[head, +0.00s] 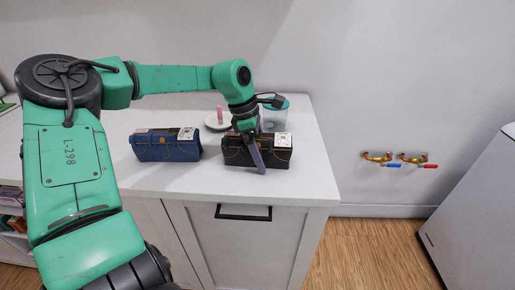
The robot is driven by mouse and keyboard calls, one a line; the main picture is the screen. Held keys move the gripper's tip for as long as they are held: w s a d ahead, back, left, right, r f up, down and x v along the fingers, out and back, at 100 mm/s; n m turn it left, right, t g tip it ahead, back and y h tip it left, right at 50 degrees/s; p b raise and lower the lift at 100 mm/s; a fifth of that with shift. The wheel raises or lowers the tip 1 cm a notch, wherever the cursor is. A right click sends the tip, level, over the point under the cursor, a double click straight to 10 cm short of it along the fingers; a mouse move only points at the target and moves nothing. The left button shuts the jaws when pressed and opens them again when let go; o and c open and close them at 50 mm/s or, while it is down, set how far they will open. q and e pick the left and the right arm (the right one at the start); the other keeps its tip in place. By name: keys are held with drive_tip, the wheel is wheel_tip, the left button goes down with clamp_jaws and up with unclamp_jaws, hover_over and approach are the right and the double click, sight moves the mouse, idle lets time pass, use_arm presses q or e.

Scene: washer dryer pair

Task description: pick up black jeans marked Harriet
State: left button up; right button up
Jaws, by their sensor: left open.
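The folded black jeans (279,154) lie on the white counter near its right front edge, with a pale label on top. The writing on the label is too small to read. My left gripper (258,157) is open and points down at the jeans. A grey finger shows in front of their near face, and the other finger is hard to make out. I cannot tell whether the fingers touch the cloth. The gripper hides the middle of the jeans. My right gripper is not in view.
Folded blue jeans (168,150) with a pale label lie to the left on the counter (200,180). Behind the black jeans stand a clear container (275,118) with a teal lid and a white dish (213,122) holding a pink object. Brass taps (400,160) are on the wall at right.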

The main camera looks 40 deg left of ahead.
use_arm(q)
drive_tip(key=shift+a, duration=0.1)
clamp_jaws()
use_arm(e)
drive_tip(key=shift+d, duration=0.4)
use_arm(q)
drive_tip(key=shift+w+r, duration=0.1)
